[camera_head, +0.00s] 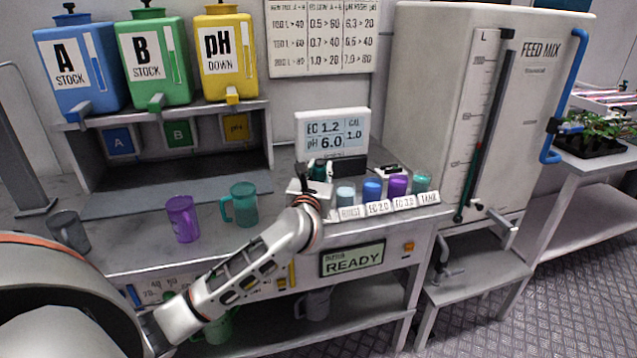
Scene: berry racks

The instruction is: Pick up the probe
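My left arm reaches in from the lower left over the bench, and my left gripper (319,172) is at the bench's back middle, just in front of the meter display (333,128). The gripper's fingers are small and dark here and partly hidden by its own wrist, so I cannot tell whether they are open or shut. I cannot make out the probe clearly; it may be hidden behind the gripper. The meter shows EC 1.2, pH 6.0 and CAL 1.0. My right gripper is not in view.
Labelled cups, including a blue one (372,190) and a purple one (397,186), stand right of the gripper. A purple mug (183,218), a teal mug (243,204) and a grey mug (69,231) stand left. The feed mix tank (425,100) stands right.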

